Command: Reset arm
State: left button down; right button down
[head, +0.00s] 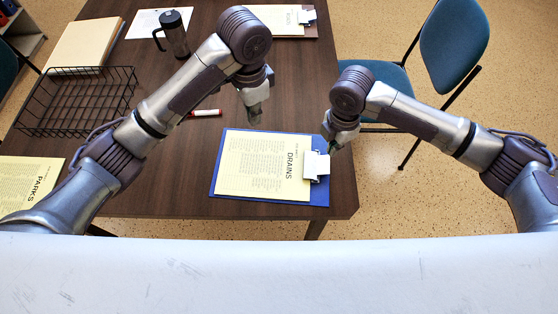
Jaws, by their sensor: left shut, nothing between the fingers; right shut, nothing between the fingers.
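My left gripper (256,112) is shut and empty, above the dark wooden table (180,195), just beyond the top edge of a blue clipboard (222,203). My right gripper (334,146) is shut and empty, near the right edge of that clipboard, close to its metal clip (318,165). I cannot tell whether it touches the clipboard. Yellow paper headed DRAINS (262,170) lies on the clipboard. Both arms reach in from the sides with their elbows raised.
A black wire tray (75,100), a dark mug (174,34), a red-and-white marker (206,113), a PARKS sheet (30,178) and another clipboard (312,29) are on the table. A white surface (280,275) spans the front.

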notch_tip(320, 180, up, 12)
dwell(0.4)
